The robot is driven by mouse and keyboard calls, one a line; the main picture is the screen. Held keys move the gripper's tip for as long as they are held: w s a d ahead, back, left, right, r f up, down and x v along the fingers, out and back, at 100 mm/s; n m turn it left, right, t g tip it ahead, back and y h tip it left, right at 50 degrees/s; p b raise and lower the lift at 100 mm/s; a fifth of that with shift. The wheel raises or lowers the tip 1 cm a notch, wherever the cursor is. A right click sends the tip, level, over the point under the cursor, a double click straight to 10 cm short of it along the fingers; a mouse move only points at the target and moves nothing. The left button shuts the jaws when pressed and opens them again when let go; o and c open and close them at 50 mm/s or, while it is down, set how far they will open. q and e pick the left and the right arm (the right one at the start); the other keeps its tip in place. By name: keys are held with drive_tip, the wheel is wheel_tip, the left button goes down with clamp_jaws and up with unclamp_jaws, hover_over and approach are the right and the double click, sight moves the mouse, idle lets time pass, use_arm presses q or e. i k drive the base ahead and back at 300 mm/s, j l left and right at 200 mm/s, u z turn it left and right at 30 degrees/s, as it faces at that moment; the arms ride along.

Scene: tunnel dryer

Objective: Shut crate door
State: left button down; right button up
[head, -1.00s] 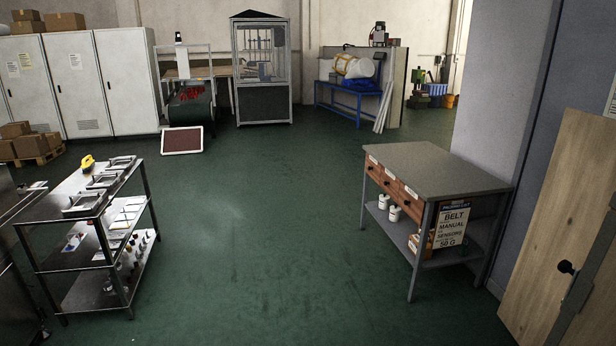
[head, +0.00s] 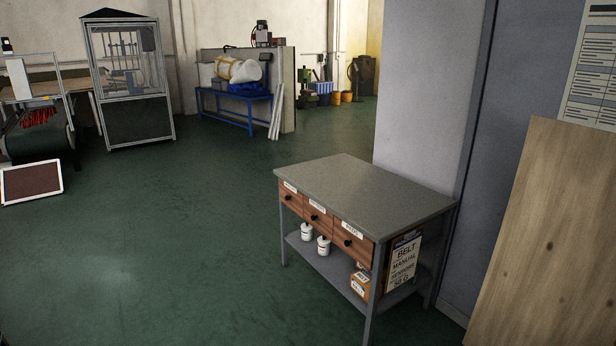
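A tall pale wooden panel (head: 550,240) with a few small dark knots stands at the right edge, in front of the grey wall. It is cut off by the right and bottom edges of the picture. I cannot tell whether it is the crate door or how far any door stands open. No other part that is clearly a crate shows. Neither of my grippers is in view.
A grey-topped workbench (head: 365,190) with wooden drawers stands left of the panel. A glazed cabinet (head: 130,75), a blue bench (head: 238,98) and a leaning framed panel (head: 32,182) are farther back. The green floor (head: 170,230) between is clear.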

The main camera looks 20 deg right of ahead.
sight(549, 280)
drive_tip(key=i+l+z, duration=0.2)
drive_tip(key=i+z, duration=0.3)
drive_tip(key=i+l+z, duration=0.1)
drive_tip(key=i+z, duration=0.2)
drive_tip(key=z, duration=0.2)
drive_tip(key=i+j+z, duration=0.15)
drive_tip(key=i+z, duration=0.35)
drive_tip(key=k, duration=0.1)
